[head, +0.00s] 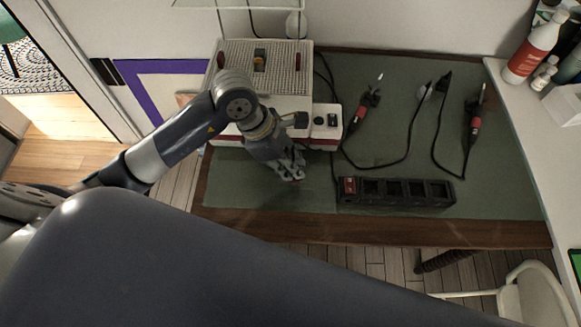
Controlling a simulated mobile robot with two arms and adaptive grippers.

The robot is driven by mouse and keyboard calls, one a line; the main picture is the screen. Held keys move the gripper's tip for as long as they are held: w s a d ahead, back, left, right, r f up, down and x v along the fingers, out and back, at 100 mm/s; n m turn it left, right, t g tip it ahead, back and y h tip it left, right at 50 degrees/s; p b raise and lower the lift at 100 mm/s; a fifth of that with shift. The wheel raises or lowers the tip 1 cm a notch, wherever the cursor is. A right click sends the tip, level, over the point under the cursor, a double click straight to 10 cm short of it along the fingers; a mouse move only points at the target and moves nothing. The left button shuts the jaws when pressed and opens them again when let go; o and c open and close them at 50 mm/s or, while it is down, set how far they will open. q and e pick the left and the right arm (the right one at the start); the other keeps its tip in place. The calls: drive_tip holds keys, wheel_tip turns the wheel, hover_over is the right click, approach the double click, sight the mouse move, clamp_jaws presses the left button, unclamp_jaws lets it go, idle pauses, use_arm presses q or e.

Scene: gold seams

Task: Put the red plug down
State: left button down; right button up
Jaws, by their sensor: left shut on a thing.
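My left gripper (291,171) reaches over the left part of the green bench mat, in front of the white machine. It is shut on the red plug (297,178), of which only a small bit of red shows at the fingertips; the fingers hide the rest. I cannot tell whether the plug touches the mat. A black power strip (395,201) with several square sockets and a red part (349,186) at its left end lies to the right of the gripper. My right gripper is not in view.
The white machine (287,100) with a pegboard-like top stands behind the gripper. Two red-and-black tools (361,110) (475,124) with black cables lie on the mat (400,110). Bottles (535,48) stand on a white counter at right. The mat's front left is clear.

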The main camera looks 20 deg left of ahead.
use_arm(q)
wheel_tip(320, 180, down, 2)
drive_tip(key=shift+s+f, duration=0.1)
drive_tip(key=shift+f, duration=0.45)
drive_tip(key=shift+f+b, duration=0.5)
drive_tip(key=shift+f, duration=0.05)
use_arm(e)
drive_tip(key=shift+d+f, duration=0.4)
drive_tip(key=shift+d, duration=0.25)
use_arm(q)
drive_tip(key=c, duration=1.5)
unclamp_jaws()
drive_tip(key=shift+r, duration=0.1)
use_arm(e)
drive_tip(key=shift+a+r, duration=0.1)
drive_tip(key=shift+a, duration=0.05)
